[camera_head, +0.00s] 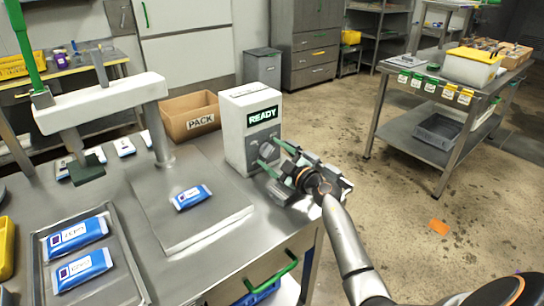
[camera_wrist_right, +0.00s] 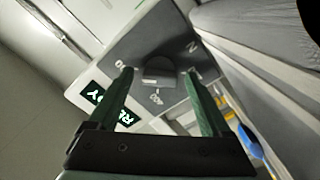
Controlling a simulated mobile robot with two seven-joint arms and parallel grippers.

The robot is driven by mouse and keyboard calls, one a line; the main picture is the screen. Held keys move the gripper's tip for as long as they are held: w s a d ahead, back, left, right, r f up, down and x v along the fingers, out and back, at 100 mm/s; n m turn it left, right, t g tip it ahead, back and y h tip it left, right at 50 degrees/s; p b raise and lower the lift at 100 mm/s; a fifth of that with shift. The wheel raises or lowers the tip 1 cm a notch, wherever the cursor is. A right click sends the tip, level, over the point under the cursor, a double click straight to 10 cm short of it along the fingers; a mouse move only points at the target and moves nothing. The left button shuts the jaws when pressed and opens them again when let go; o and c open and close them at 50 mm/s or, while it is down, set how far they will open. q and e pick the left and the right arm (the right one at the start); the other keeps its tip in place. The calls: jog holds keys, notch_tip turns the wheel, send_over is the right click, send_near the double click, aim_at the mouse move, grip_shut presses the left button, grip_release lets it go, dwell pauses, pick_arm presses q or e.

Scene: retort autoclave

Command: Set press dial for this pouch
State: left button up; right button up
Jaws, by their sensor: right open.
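The white control box (camera_head: 238,130) stands at the right end of the steel table, with a lit READY display (camera_head: 262,116) on its grey front. My right gripper (camera_head: 268,157) is open at the lower part of that front. In the right wrist view the dark dial (camera_wrist_right: 158,70) sits between my two green fingers, with a gap on each side; small marks around it are too blurred to read surely. A blue and white pouch (camera_head: 192,197) lies flat on the steel press plate (camera_head: 178,228). The white press beam (camera_head: 100,103) with its green lever (camera_head: 22,45) stands behind. My left gripper is not in view.
A metal tray (camera_head: 118,262) with two blue pouches is at the front left. A cardboard PACK box (camera_head: 190,116) stands behind the table. A green drawer handle (camera_head: 272,277) juts out at the table front. A steel cart (camera_head: 425,125) is apart at the right, with open floor between.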

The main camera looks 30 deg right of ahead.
jog(key=shift+c, duration=0.2)
grip_shut()
dwell(0.6)
